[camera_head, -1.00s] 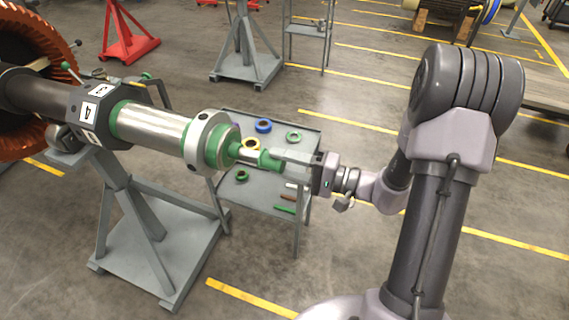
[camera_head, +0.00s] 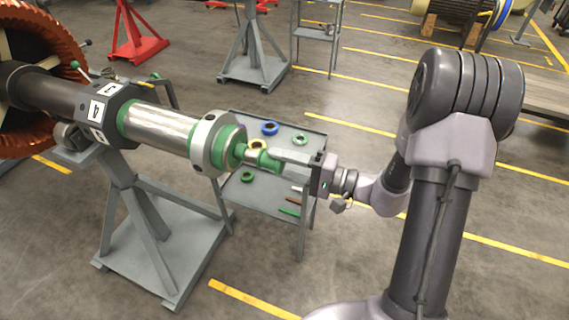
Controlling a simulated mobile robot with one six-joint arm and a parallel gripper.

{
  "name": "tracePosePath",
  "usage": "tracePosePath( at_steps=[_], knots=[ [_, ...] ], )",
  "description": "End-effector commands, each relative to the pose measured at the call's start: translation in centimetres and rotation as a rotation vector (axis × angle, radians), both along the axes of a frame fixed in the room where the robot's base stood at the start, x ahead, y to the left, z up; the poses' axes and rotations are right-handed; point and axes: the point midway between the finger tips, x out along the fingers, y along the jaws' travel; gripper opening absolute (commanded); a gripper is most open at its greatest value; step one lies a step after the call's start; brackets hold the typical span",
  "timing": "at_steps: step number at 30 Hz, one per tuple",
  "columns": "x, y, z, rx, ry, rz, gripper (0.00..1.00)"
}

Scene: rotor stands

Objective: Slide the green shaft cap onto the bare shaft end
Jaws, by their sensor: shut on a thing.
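The large shaft (camera_head: 160,130) runs from the left toward the middle, with a grey collar (camera_head: 208,143) and a green ring near its right end. A narrower bare metal shaft end (camera_head: 251,156) sticks out to the right. The green shaft cap (camera_head: 266,161) is at the tip of this end and lined up with it. I cannot tell how far the cap covers the metal. My gripper (camera_head: 281,161) comes from the right, its pale fingers shut on the cap. The fingers hide part of the cap.
A grey stand (camera_head: 150,215) bears the shaft. An orange-brown rotor (camera_head: 50,45) is at the far left.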

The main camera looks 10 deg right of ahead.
Motion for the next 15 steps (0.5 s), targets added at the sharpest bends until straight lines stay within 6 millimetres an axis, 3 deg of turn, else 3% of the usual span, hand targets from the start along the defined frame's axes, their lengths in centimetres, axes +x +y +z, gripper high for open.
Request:
tracePosePath(
  at_steps=[15],
  knots=[
    [0.72,1.02,0.02,0.001,-0.001,0.000,0.15]
  ],
)
